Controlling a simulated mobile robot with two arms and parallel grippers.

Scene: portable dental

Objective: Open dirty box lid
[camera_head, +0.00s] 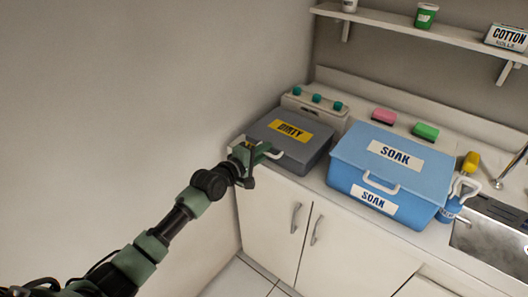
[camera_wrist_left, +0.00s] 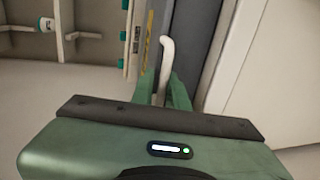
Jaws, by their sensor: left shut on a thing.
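The grey dirty box (camera_head: 318,152) stands at the left end of the counter, against the wall. Its lid (camera_head: 270,128) is down and carries a yellow DIRTY label (camera_head: 289,131). A white handle (camera_head: 274,154) juts from its front side. My left gripper (camera_head: 262,150) is at the front left of the box, at this handle. In the left wrist view, the white handle (camera_wrist_left: 166,55) runs down between the two green fingers (camera_wrist_left: 165,92), which are shut on it. The fingertips partly hide the handle. My right gripper is not in view.
A blue SOAK box (camera_head: 345,154) stands just right of the dirty box. Behind are a white unit with teal knobs (camera_head: 317,98), a pink sponge (camera_head: 384,116) and a green sponge (camera_head: 425,131). A sink (camera_head: 490,240) is at the right. A shelf (camera_head: 420,30) hangs above.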

